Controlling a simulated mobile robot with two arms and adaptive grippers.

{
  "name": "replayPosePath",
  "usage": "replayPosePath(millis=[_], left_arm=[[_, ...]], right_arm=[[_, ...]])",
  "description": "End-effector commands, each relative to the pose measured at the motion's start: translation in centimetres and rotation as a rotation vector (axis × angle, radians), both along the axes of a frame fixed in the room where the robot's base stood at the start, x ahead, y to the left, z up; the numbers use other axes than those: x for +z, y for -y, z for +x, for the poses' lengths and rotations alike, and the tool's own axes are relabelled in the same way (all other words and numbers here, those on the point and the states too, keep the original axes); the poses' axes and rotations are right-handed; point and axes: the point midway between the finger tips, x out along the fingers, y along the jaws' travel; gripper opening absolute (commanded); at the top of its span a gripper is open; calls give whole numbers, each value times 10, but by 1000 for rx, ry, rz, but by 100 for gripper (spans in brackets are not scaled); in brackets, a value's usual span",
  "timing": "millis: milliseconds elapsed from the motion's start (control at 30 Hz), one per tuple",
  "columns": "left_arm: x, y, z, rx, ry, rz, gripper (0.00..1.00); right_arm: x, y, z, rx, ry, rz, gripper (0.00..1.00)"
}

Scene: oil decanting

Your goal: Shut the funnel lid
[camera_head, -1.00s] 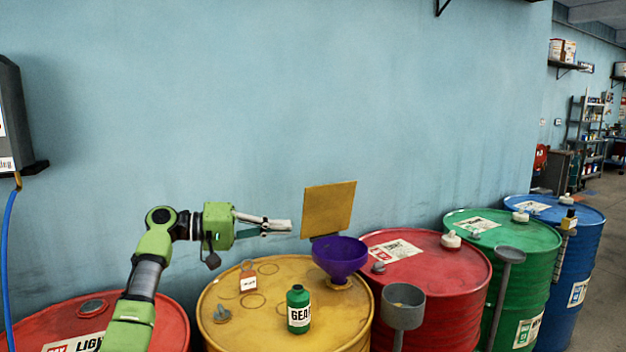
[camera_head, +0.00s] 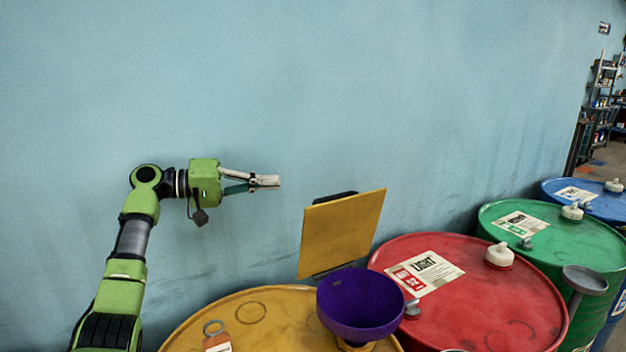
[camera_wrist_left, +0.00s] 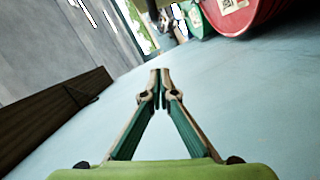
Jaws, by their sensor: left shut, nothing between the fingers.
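The purple funnel (camera_head: 360,307) stands on the yellow drum (camera_head: 262,312) in the head view. Its flat square yellow lid (camera_head: 340,232) stands raised, tilted upright behind the bowl, so the funnel is open. My left gripper (camera_head: 278,181) is shut and empty. It is in the air left of the lid, level with or slightly above its top edge, and apart from it. In the left wrist view the fingertips (camera_wrist_left: 160,72) meet with nothing between them. A brown flat panel (camera_wrist_left: 50,115) at the left there may be the lid; I cannot tell. My right gripper is not in view.
A red drum (camera_head: 480,300) with a white cap stands right of the funnel, then a green drum (camera_head: 560,235) and a blue drum (camera_head: 600,200). A tagged orange item (camera_head: 217,338) lies on the yellow drum. The blue wall (camera_head: 250,80) is behind. The air around the lid is clear.

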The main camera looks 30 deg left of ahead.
Motion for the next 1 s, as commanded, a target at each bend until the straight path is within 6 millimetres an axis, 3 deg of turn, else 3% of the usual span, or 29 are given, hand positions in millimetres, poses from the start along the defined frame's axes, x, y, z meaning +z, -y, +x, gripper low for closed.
replayPosePath(millis=[200, 633, 1000], left_arm=[[1, 11, 10, -2, -1, -2, 0], [-5, 72, 76, -2, -1, -3, 0], [-23, 98, 56, -1, -1, 1, 0]], right_arm=[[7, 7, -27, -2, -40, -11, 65], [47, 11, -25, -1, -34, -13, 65], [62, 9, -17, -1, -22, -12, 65]])
